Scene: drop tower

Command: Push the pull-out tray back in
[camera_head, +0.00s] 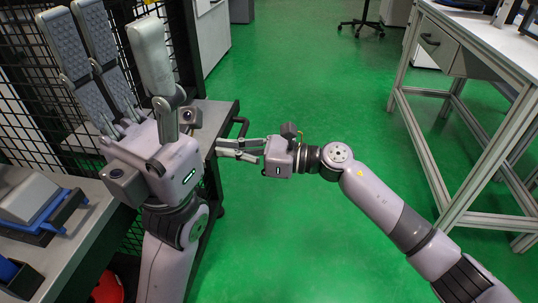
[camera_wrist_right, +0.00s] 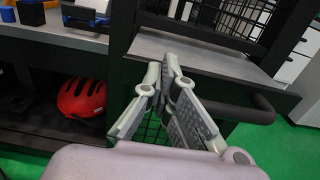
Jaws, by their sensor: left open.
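The pull-out tray (camera_head: 217,113) is a grey slab with a dark edge, sticking out from the black mesh tower. Its black bar handle (camera_head: 241,126) is on the outer edge. In the right wrist view the tray (camera_wrist_right: 222,66) and handle (camera_wrist_right: 262,110) lie beyond the fingers. My right gripper (camera_head: 220,147) is at the tray's outer side, just below the handle in the head view; its fingertips (camera_wrist_right: 165,72) come together with nothing between them. I cannot tell whether they touch the tray. My left gripper (camera_head: 110,35) is open and empty, fingers up, hiding part of the tray.
A white workbench (camera_head: 490,45) with a drawer stands at the right. The green floor between is clear.

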